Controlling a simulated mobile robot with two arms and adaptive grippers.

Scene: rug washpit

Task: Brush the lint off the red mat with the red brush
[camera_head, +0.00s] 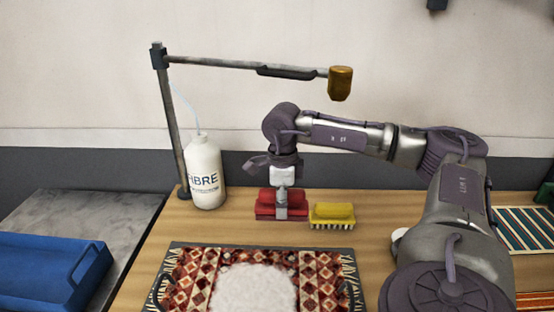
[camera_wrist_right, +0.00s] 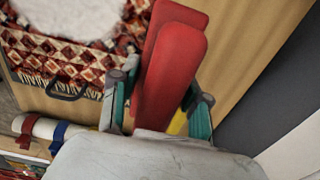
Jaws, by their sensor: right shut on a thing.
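The red brush (camera_head: 264,198) is at the back of the wooden table. My right gripper (camera_head: 281,203) is shut on it from above, and the brush also shows between the fingers in the right wrist view (camera_wrist_right: 172,72). I cannot tell whether the brush touches the table. The red patterned mat (camera_head: 191,280) lies nearer, at the front of the table, with a large white patch of lint (camera_head: 252,290) over its middle. The mat (camera_wrist_right: 62,52) and lint (camera_wrist_right: 75,12) also show in the right wrist view. My left gripper is not in view.
A yellow brush (camera_head: 332,214) stands close right of the red brush. A white bottle (camera_head: 206,175) and a lamp-like post (camera_head: 171,125) stand behind left. A dark handled board or tray (camera_head: 215,246) is under the mat. A blue tray (camera_head: 45,270) lies left; a striped mat (camera_head: 520,232) lies right.

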